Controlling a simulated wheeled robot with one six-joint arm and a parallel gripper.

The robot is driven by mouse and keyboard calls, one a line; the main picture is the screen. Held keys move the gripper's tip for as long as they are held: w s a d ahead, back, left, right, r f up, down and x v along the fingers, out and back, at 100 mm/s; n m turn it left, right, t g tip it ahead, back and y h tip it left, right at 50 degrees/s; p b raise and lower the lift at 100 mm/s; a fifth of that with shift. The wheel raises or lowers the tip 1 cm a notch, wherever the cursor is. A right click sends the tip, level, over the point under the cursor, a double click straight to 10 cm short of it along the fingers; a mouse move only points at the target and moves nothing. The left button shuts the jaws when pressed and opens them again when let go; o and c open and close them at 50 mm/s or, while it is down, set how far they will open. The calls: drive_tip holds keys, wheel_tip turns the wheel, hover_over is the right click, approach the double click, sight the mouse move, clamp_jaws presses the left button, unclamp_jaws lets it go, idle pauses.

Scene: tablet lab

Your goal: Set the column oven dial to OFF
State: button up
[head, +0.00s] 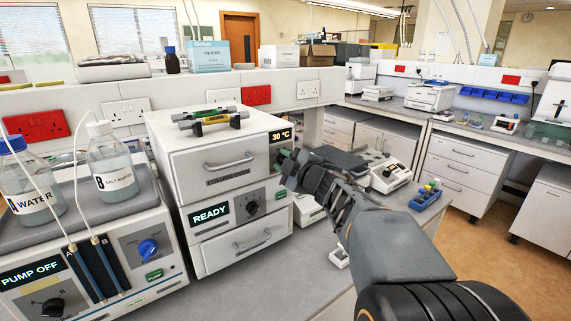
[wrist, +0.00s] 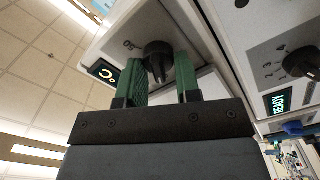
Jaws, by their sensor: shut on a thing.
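The column oven (head: 207,168) is the white upper box of the middle stack, with a drawer handle and a display (head: 281,135) reading 30 °C at its right. My gripper (head: 284,158) is at the oven's front right, just below that display, and hides the dial in the head view. In the wrist view, the dial (wrist: 158,55) is a dark knob between the green fingers of my gripper (wrist: 163,65), which are shut on it. A scale mark like "50" shows beside it. I cannot tell where the dial points.
Below the oven is a unit (head: 225,222) with a READY display and its own black knob (head: 253,207). The pump unit (head: 95,255) with bottles stands at left. A tube or column (head: 210,117) lies in holders on the oven's top.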

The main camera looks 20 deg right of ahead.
idle(0.3)
drive_tip(key=o, duration=0.5)
drive_tip(key=shift+o, duration=0.2)
drive_tip(key=s+d, duration=0.2)
drive_tip(key=s, duration=1.1)
drive_tip(key=shift+s+d, duration=0.3)
